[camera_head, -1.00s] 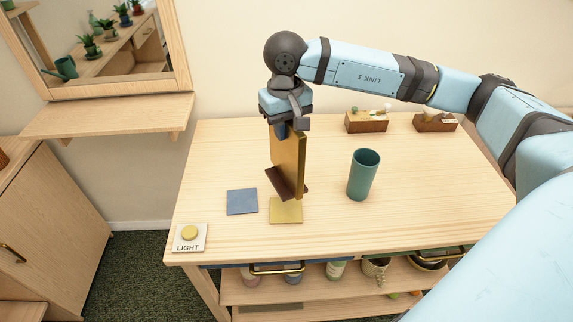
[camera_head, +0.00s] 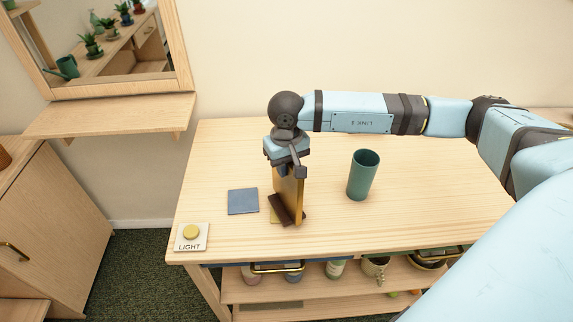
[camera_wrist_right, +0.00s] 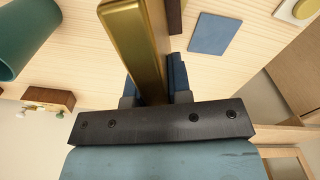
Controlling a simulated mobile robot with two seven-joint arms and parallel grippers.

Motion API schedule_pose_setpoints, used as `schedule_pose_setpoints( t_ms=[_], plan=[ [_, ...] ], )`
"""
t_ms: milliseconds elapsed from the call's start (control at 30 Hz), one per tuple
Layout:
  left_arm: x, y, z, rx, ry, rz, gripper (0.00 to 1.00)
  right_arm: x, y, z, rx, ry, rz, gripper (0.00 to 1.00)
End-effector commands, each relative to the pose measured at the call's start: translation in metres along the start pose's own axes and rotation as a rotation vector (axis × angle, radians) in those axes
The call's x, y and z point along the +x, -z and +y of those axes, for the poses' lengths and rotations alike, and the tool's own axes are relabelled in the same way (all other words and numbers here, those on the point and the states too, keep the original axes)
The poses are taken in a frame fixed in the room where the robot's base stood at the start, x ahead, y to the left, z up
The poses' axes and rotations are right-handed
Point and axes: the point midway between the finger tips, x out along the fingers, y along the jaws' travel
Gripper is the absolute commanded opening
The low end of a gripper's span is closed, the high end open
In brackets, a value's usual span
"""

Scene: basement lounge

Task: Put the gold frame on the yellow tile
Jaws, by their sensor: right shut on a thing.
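The gold frame (camera_head: 291,198) is upright, with a dark brown foot (camera_head: 280,209) at its lower left. My right gripper (camera_head: 287,171) is shut on its top edge. In the right wrist view the gold frame (camera_wrist_right: 136,40) stands between the fingers of my right gripper (camera_wrist_right: 155,88). The yellow tile (camera_head: 274,217) is mostly hidden behind the frame and its foot; a small part shows at the left. The frame's bottom is over or on the tile; I cannot tell whether it touches. My left gripper is not in view.
A blue tile (camera_head: 243,201) lies just left of the frame. A green cup (camera_head: 363,175) stands to the right. A light button (camera_head: 191,237) sits at the table's front left corner. A shelf with pots is below. The table's right side is clear.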

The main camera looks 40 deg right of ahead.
Motion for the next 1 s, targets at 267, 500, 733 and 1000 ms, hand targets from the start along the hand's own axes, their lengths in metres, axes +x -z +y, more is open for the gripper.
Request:
schedule_pose_setpoints(
  t_ms=[267, 500, 733, 1000],
  plan=[
    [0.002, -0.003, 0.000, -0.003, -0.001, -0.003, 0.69, 0.003, 0.000, 0.000, 0.000, 0.000, 0.000, 0.42],
    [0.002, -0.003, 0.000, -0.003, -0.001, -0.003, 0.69, 0.003, 0.000, 0.000, 0.000, 0.000, 0.000, 0.44],
    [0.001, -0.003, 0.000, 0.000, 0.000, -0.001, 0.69, -0.011, 0.001, 0.000, -0.001, 0.001, 0.003, 0.44],
    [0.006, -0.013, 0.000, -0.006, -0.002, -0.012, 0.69, -0.069, 0.001, 0.000, 0.000, 0.000, 0.004, 0.44]
  ],
)
